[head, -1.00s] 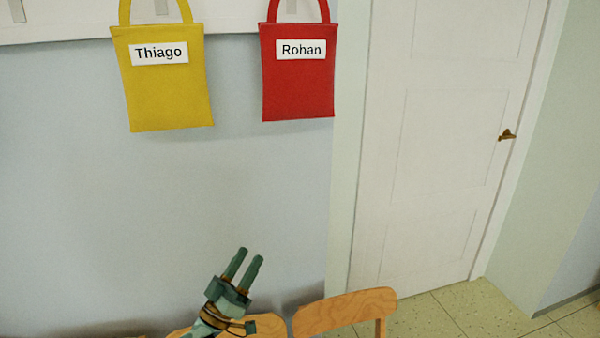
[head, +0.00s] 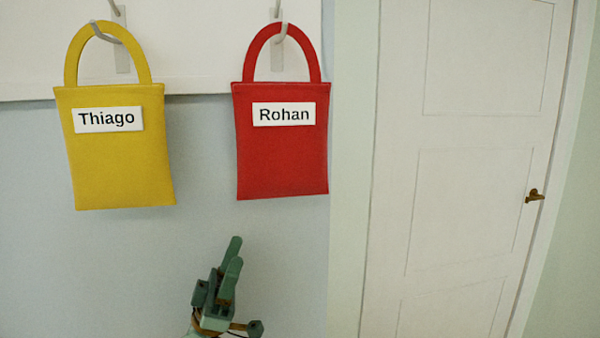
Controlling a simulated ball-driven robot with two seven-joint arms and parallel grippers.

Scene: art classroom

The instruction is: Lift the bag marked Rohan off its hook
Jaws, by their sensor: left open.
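The red bag marked Rohan (head: 283,162) hangs by its looped handle from a grey hook (head: 281,33) on the white board. Its white name label faces me. My left gripper (head: 233,252) is below the bag and a little to its left, fingers pointing up. It is open, and nothing shows between its fingers. It appears apart from the bag in the picture. My right gripper is not in view.
A yellow bag marked Thiago (head: 120,165) hangs from another hook (head: 106,32) to the left. A white door (head: 460,190) with a brass handle (head: 535,195) stands to the right. The wall (head: 110,270) below the bags is bare.

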